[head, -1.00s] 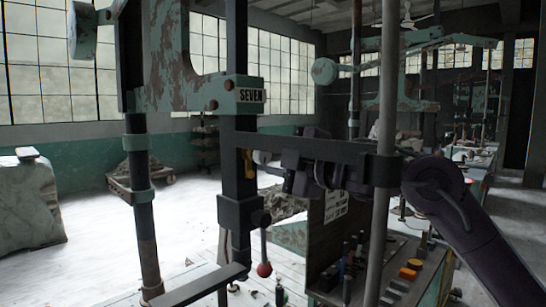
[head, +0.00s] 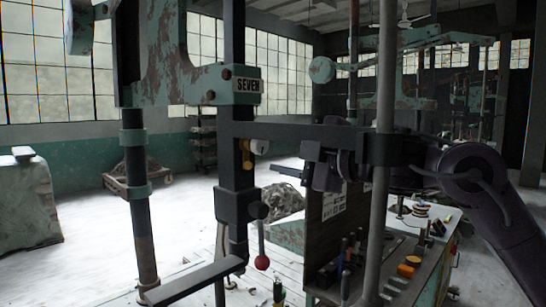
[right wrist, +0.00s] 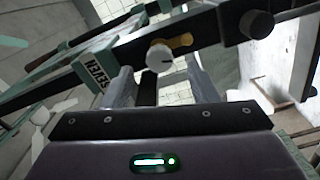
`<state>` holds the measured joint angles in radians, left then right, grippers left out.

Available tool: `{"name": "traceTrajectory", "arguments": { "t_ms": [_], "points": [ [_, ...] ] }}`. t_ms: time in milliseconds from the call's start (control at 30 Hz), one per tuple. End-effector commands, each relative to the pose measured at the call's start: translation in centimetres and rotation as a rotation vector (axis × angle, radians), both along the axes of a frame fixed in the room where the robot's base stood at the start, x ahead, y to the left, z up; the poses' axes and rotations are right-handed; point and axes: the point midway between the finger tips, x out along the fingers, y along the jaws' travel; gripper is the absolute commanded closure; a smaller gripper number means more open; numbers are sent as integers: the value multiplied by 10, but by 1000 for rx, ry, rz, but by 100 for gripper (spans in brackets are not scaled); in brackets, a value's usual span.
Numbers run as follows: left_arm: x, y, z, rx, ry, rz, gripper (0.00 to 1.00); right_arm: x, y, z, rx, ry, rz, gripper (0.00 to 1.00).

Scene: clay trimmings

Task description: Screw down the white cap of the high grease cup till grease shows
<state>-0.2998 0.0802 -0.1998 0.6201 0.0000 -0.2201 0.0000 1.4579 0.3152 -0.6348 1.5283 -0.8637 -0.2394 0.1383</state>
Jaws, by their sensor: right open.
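The high grease cup (head: 246,155) is a small yellow brass fitting on the dark upright post. Its white cap (head: 261,146) faces right, just under the dark crossbar. In the right wrist view the white cap (right wrist: 160,58) shows with a dark mark on its face, and the brass cup (right wrist: 181,41) is behind it. My right gripper (head: 284,172) is open and empty, to the right of the cap and slightly lower. Its two grey fingers (right wrist: 160,86) stand apart, with the cap beyond and between them, not touching. I cannot make out grease. My left gripper is out of view.
The dark crossbar (head: 290,132) runs just above the cap, and a grey vertical rod (head: 382,90) stands before my right arm. A lever with a red ball (head: 262,262) hangs below.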

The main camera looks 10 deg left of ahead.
Motion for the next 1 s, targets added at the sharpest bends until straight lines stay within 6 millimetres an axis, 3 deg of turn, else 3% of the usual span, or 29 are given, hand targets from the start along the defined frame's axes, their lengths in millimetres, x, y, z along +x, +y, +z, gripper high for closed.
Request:
{"name": "traceTrajectory", "arguments": {
  "t_ms": [33, 233, 667, 833, 1000],
  "points": [
    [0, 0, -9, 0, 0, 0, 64, -5, -8, -4, -1, -4, -2, 46],
    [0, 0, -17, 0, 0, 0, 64, -17, -27, -2, -1, -2, -1, 46],
    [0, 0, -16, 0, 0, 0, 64, -18, -29, -6, 6, 8, -5, 46],
    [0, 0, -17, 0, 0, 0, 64, -2, -29, -52, 75, 80, -61, 46],
    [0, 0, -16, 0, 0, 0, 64, 15, -42, -129, 198, 224, -196, 46]
  ]
}}
